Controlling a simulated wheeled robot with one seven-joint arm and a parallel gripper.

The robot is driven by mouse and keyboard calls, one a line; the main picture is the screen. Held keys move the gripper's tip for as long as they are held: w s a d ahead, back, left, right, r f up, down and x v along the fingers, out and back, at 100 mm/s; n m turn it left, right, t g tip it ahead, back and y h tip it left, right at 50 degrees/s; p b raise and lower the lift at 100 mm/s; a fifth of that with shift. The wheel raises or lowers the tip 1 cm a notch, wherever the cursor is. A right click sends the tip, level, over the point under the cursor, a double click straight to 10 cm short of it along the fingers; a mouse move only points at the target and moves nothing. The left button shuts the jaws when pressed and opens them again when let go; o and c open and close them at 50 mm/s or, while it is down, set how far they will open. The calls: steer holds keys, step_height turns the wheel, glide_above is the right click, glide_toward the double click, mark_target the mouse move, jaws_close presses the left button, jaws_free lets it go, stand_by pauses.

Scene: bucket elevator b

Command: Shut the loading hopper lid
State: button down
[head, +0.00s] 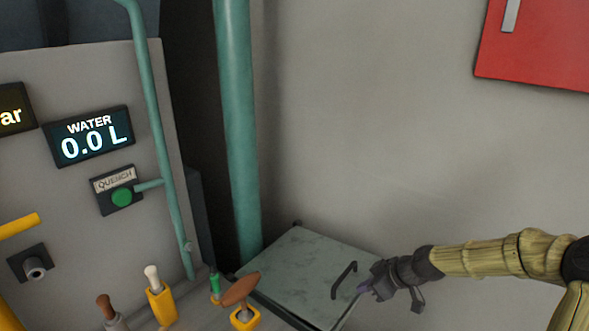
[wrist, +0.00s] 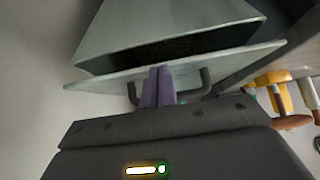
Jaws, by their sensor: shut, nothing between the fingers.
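The grey-green loading hopper lid (head: 310,262) is at the bottom middle of the head view, with a dark bar handle (head: 343,279) near its right side. In the wrist view the lid (wrist: 110,78) shows as a thin tilted plate with a dark gap beyond it, so it appears not flush with the hopper (wrist: 165,28). My gripper (head: 365,288) is at the lid's right edge, close to the handle. Its purple fingers (wrist: 158,80) are shut and empty. They cover the middle of the handle (wrist: 206,82) in the wrist view; I cannot tell if they touch it.
A teal pipe (head: 237,130) rises behind the lid's left side. Left of it are a control panel with a water display (head: 90,137) and a green quench button (head: 122,197). Several levers, one with a yellow base (head: 161,303), stand left of the lid. A red panel (head: 540,45) is upper right.

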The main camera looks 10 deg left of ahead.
steer(key=shift+r, duration=0.1)
steer(key=p+v, duration=0.1)
steer(key=v, duration=0.4)
steer(key=s+d+f+p+v, duration=0.1)
steer(key=p+v, duration=0.1)
steer(key=v, duration=0.4)
steer(key=shift+d+f, duration=0.2)
steer(key=shift+d, duration=0.2)
steer(key=s+a+m+h, duration=0.1)
steer(key=s+m+h, duration=0.2)
steer(key=s+m, duration=0.3)
steer(key=s+a+r+m+g+h, duration=0.1)
steer(key=s+m+h, duration=0.2)
steer(key=s+m, duration=0.3)
steer(key=shift+s+a+r+h, duration=0.25)
steer(key=shift+s+h, duration=0.15)
steer(key=shift+s, duration=2.5)
